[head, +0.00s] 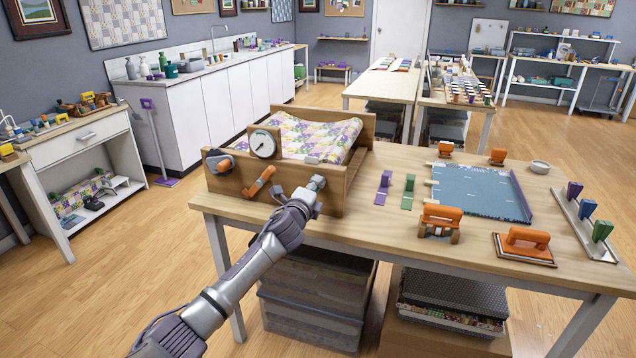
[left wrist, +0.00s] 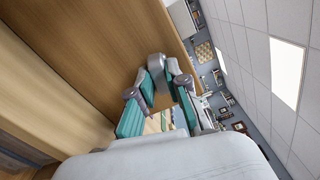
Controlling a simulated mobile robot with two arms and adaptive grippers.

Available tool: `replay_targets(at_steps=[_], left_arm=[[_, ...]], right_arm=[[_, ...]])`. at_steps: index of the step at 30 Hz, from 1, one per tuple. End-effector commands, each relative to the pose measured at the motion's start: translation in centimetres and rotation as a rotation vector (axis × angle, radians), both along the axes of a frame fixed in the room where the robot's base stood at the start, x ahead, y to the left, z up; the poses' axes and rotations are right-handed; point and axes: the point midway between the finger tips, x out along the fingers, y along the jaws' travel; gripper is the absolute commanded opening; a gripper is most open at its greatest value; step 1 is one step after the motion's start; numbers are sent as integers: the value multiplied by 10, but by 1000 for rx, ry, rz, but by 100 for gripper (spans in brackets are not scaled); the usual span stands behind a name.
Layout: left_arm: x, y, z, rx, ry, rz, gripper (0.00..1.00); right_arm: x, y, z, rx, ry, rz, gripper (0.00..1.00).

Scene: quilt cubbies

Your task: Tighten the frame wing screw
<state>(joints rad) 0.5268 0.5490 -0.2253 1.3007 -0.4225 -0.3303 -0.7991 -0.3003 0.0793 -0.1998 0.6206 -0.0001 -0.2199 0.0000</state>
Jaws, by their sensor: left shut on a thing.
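The wooden quilt frame (head: 232,187) stands on the near left part of the table, with a patchwork quilt (head: 308,133) inside it. Its front board carries a round white dial (head: 263,144), an orange lever (head: 259,183) and a dark disc-shaped part at the left. The grey wing screw (head: 317,182) is at the right of the front board. My left gripper (head: 304,194) is shut on the wing screw, coming from the front. In the left wrist view, the teal-padded fingers (left wrist: 165,95) are around the grey screw (left wrist: 157,66), beside the wooden board. My right gripper is not in view.
On the table (head: 375,222) to the right are purple and green handled tools, a blue mat (head: 478,190), orange-handled tools (head: 440,220) and a rack of coloured clips (head: 588,222). Bins stand under the table.

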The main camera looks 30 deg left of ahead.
Motion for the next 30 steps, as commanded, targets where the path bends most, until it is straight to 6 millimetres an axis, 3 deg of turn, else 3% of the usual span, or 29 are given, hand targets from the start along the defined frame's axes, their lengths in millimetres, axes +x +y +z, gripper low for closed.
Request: replay_targets(at_steps=[4,5,10,20,30], left_arm=[[0,0,-2,48,14,2,0],[0,0,-2,46,14,2,17],[0,-1,-1,41,13,2,45],[-2,-1,0,37,11,0,45],[-34,-9,1,37,12,1,45]], right_arm=[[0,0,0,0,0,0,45],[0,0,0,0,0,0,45],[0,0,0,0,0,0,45],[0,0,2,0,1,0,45],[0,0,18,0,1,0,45]])
